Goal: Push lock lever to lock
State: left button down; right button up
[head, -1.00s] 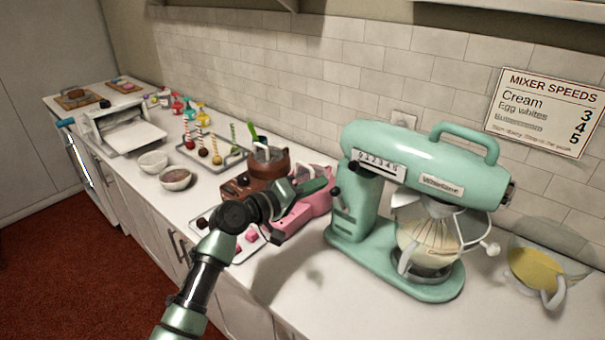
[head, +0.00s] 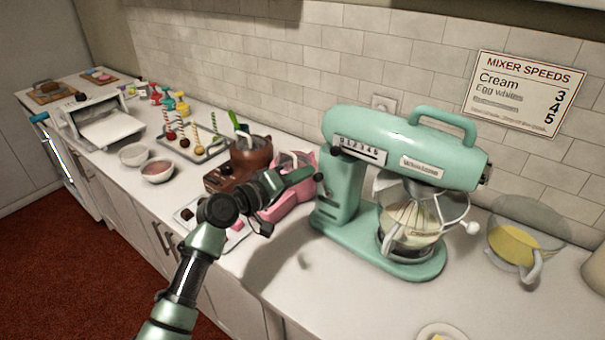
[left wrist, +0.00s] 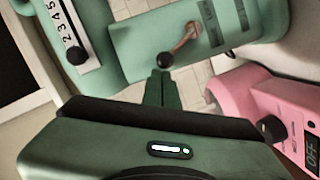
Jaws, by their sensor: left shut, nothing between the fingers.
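The mint-green stand mixer (head: 405,150) stands on the counter with its head down over a glass bowl (head: 408,232). A lever with a round black knob (left wrist: 165,60) shows on the side of its column in the left wrist view; the knob also shows small in the head view (head: 318,177). My left gripper (head: 308,174) is shut and empty, beside the column. In the left wrist view its fingertips (left wrist: 160,73) are just below the black knob; I cannot tell whether they touch it. My right gripper is not in view.
A pink machine (head: 290,190) and a brown machine (head: 252,160) stand left of the mixer, close to my left arm. A jug of yellow liquid (head: 514,245) stands at the right. The counter in front of the mixer is mostly clear.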

pick_arm(q)
jog(key=shift+s+d+r+m, duration=0.15)
jog(key=shift+d+r+m, duration=0.05)
jog(key=shift+m, duration=0.1)
jog(key=shift+s+d+r+m+p, duration=0.3)
jog(key=shift+d+m+p, duration=0.1)
jog(key=shift+m, duration=0.3)
jog(key=shift+s+d+r+m+y+p, duration=0.25)
jog(key=shift+s+d+m+y+p, duration=0.4)
jog(key=shift+m, duration=0.35)
jog(key=shift+s+d+m+p, duration=0.15)
jog(key=shift+d+m+p, duration=0.25)
jog(key=shift+m, duration=0.3)
jog(key=shift+s+d, duration=0.1)
jog(key=shift+d, duration=0.1)
jog(key=shift+r, duration=0.25)
jog(key=s+a+r, duration=0.5)
jog(key=s+a, duration=0.2)
jog(key=shift+s+r, duration=0.2)
